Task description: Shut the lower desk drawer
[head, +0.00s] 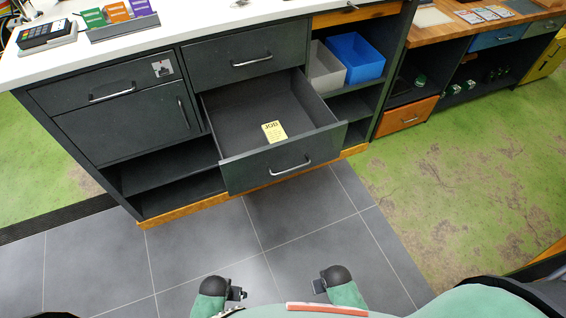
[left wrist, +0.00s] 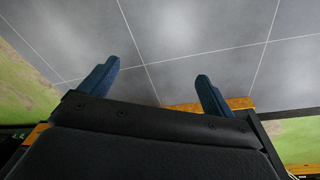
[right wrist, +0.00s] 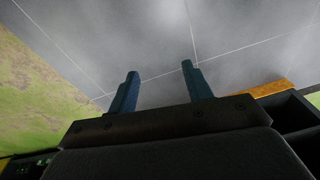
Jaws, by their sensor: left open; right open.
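The lower desk drawer (head: 268,166) is pulled well out from the dark grey desk in the head view. Its front carries a silver bar handle (head: 290,167). A yellow note marked JOBS (head: 274,131) lies on the drawer floor, which is otherwise bare. My left gripper (left wrist: 157,72) is open and empty in the left wrist view, with floor tiles beyond its fingers. My right gripper (right wrist: 160,70) is open and empty in the right wrist view, also over floor tiles. Both arms are low at the bottom of the head view, apart from the drawer.
The upper drawer (head: 249,57) above is shut. A cupboard door (head: 130,121) and open shelves (head: 165,170) are to the left. Blue (head: 355,57) and grey bins sit in a bay to the right. Grey floor tiles (head: 245,245) before the desk are clear.

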